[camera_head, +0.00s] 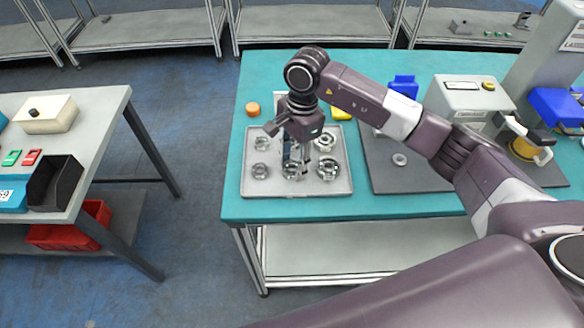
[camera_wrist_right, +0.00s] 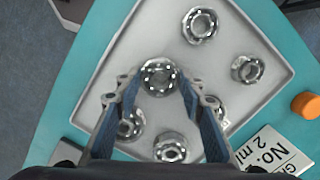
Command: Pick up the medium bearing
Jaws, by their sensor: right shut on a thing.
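The medium bearing (camera_head: 291,170), a silver ring with balls, is in the middle of the front row on the grey tray (camera_head: 247,186). My right gripper (camera_head: 297,168) points down over the tray and is shut on this bearing. In the right wrist view the bearing (camera_wrist_right: 158,77) sits between the two fingertips (camera_wrist_right: 158,84). I cannot tell whether it touches the tray. Smaller bearings (camera_head: 260,171) lie in the left part of the tray and larger ones (camera_head: 327,169) in the right part. My left gripper is not in view.
The tray is on a teal table (camera_head: 228,207). An orange cylinder (camera_head: 252,108) and a yellow object (camera_head: 341,113) stand behind it. A dark grey mat (camera_head: 400,182) with a small ring (camera_head: 399,159) and a machine (camera_head: 463,100) lie to the right.

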